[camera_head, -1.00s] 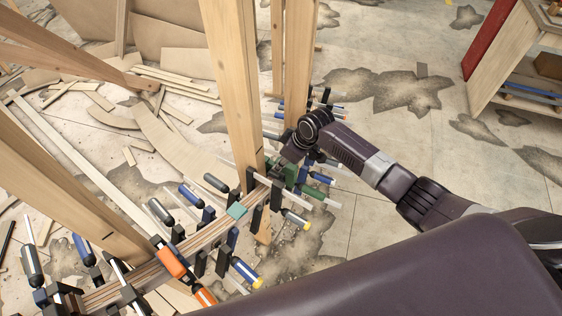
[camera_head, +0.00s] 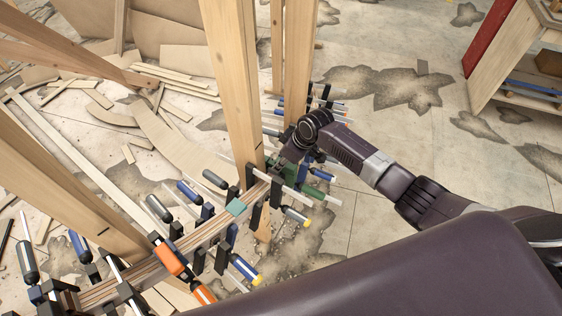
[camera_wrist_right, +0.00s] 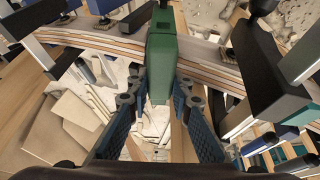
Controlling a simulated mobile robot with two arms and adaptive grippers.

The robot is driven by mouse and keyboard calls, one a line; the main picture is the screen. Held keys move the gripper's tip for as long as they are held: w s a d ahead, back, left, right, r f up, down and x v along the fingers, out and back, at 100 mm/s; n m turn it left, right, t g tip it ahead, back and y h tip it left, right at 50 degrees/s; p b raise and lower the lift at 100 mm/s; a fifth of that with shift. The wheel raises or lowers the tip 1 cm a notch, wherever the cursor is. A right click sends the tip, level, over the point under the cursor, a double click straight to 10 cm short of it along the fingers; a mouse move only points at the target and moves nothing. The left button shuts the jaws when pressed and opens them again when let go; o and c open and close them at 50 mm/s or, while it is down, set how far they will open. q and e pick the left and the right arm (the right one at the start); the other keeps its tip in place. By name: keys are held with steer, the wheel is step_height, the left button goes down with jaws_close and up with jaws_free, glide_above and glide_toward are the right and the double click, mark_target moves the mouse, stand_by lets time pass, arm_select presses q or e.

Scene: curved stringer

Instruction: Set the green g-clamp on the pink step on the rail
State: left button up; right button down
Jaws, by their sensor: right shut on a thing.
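The green g-clamp (camera_wrist_right: 162,62) stands across the curved laminated rail in the right wrist view, its green body over the rail's edge. My right gripper (camera_wrist_right: 160,98) has its two blue fingers shut on the clamp's lower green part. In the head view the right gripper (camera_head: 289,160) is at the rail beside the wooden post and partly hides the clamp. A teal-green square (camera_head: 236,207) lies on top of the rail (camera_head: 205,234) to its left. I cannot make out a pink step in either view. My left gripper is not in view.
Several clamps with black bars crowd the rail on both sides, such as an orange-handled one (camera_head: 171,260) and a blue-handled one (camera_head: 245,269). A tall wooden post (camera_head: 237,80) rises beside my right gripper. Bare floor (camera_head: 390,240) lies to the right.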

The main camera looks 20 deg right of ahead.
steer(key=shift+f, duration=0.3)
steer(key=c, duration=1.7)
jaws_free()
steer(key=shift+f, duration=0.15)
steer(key=shift+o, duration=0.2)
steer(key=shift+s, duration=0.1)
steer(key=v, duration=1.2)
